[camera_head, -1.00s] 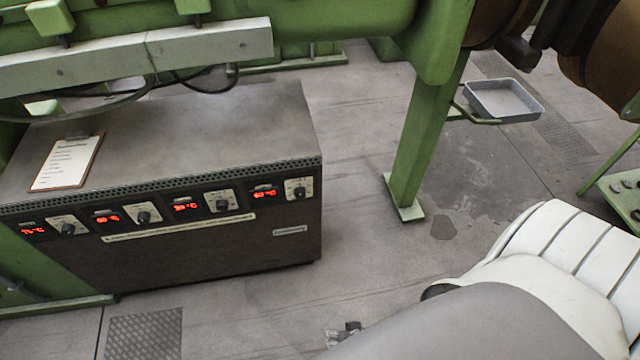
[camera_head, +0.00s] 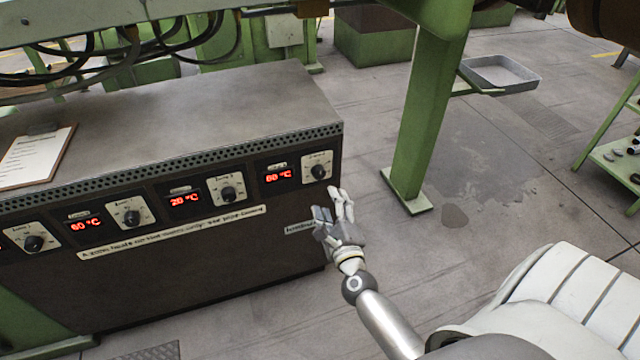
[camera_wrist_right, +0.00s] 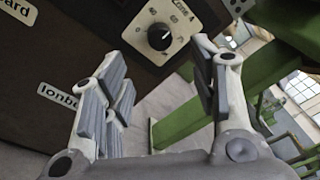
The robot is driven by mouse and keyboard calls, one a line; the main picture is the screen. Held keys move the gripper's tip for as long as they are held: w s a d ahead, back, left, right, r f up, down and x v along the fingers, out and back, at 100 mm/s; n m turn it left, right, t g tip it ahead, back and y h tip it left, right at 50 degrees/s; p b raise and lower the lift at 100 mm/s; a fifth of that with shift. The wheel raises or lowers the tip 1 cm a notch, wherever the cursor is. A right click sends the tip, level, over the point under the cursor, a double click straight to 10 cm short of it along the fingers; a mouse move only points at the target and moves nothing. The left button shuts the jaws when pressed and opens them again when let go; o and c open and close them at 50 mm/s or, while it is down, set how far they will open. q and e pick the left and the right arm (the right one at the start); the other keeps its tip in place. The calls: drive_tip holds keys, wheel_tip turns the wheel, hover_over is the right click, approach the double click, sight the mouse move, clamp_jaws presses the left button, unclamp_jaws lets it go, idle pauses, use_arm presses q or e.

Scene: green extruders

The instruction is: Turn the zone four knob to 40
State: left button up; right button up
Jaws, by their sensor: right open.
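The zone four knob (camera_head: 319,171) is a black dial on a white plate at the right end of the control box front. In the right wrist view the knob (camera_wrist_right: 161,37) sits on a plate marked "Zone 4", beyond and between my fingers. The red display (camera_head: 278,177) to its left appears to read 80 °C. My right gripper (camera_head: 332,203) is open and empty, below and slightly right of the knob, apart from it. In the right wrist view the open fingers (camera_wrist_right: 158,85) frame the space below the knob. My left gripper is out of view.
The dark control box (camera_head: 210,265) carries several similar knobs and displays to the left. A clipboard (camera_head: 35,158) lies on its top. A green post (camera_head: 425,110) stands right of the box. A grey tray (camera_head: 500,74) is behind it.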

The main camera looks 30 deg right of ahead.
sight(319, 176)
drive_tip(key=x, duration=0.9)
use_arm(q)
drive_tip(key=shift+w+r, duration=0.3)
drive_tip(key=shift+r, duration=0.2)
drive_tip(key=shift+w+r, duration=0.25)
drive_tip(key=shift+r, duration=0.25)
use_arm(e)
drive_tip(key=shift+w+d, duration=0.25)
drive_tip(key=shift+w, duration=0.4)
drive_tip(key=shift+c, duration=0.2)
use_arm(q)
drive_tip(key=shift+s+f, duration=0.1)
use_arm(e)
drive_tip(key=c, duration=1)
